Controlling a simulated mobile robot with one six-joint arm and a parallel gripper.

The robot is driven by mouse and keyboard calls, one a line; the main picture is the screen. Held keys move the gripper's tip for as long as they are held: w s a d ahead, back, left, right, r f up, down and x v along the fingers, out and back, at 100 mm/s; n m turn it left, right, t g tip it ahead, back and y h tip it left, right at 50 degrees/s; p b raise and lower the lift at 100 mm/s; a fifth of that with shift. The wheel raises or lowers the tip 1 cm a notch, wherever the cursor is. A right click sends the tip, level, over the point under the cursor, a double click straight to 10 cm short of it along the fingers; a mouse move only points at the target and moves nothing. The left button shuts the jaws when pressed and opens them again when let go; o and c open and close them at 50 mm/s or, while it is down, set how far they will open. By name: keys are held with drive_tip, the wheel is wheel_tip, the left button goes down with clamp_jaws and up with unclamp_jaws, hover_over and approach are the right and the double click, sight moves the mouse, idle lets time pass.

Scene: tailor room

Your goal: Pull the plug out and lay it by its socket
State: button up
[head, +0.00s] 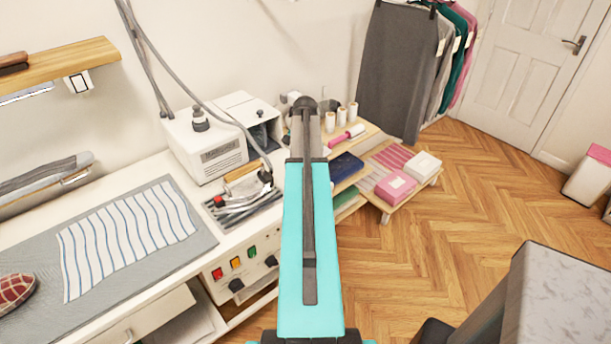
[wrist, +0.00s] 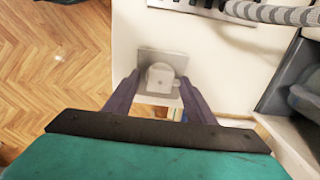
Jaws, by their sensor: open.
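In the wrist view, a pale, rounded plug (wrist: 160,76) sits against a grey socket plate (wrist: 172,55) on a white surface. My gripper (wrist: 159,88) is open, with one dark finger to the left of the plug and one to the right. The fingertips reach about level with the plug's body. I cannot tell whether either finger touches it. No cord can be made out. In the head view my teal arm reaches forward and hides the gripper, the plug and the socket.
The white worktop (head: 165,275) on the left holds a white machine (head: 205,138) and a striped cloth (head: 125,235). Pink and white boxes stand on a low wooden shelf (head: 427,177) right of my arm. Open wooden floor (head: 455,240) lies to the right. A grey hose (wrist: 275,13) crosses the wrist view's top right.

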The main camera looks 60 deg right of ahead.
idle(0.3)
clamp_jaws()
drive_tip(key=shift+r+p, duration=1.8)
drive_tip(key=shift+r, duration=1.2)
